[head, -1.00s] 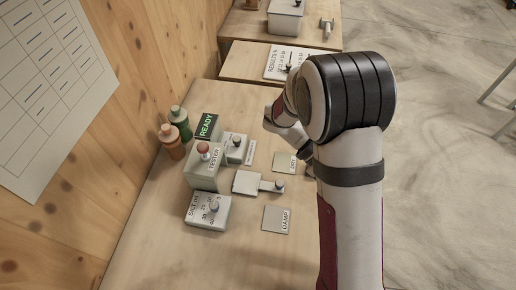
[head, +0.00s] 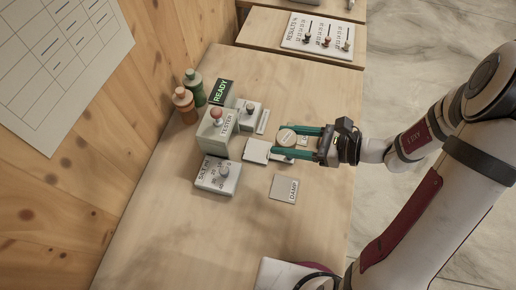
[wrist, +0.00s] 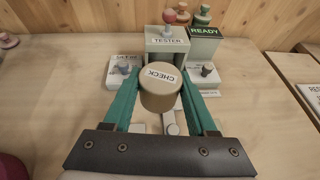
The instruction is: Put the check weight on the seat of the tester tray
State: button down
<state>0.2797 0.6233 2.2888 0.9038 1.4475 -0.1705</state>
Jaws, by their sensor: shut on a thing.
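The check weight (head: 287,136) is a tan cylinder. In the wrist view its top, labelled CHECK (wrist: 160,78), faces the camera. My gripper (head: 284,142) has its teal fingers on both sides of it and is shut on it. The tester tray (head: 257,150) is a pale square plate at the front of the grey TESTER box (head: 212,134), with a handle to the right, partly under my fingers. The weight is just right of the plate in the head view; its height above is hard to tell. In the wrist view the weight hides most of the tray.
A dial box (head: 216,178) stands in front of the tester, and a smaller knobbed box (head: 248,112) behind. A lit READY sign (head: 222,91) and two bottles (head: 184,104) stand by the wall. A DAMP plate (head: 284,190) lies nearer.

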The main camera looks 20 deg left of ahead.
jog(key=w+d+f+m+t+h, duration=0.1)
jog(key=w+d+m+t+h, duration=0.15)
jog(key=m+t, duration=0.2)
send_over(258, 151)
jog(key=shift+t+y, duration=0.35)
jog(key=f, duration=0.6)
jog(key=shift+d+f, duration=0.25)
jog(key=shift+d, duration=0.1)
jog(key=f, duration=0.3)
jog(key=shift+a+f, duration=0.4)
jog(key=shift+f, duration=0.35)
jog(key=shift+c, duration=1)
grip_release()
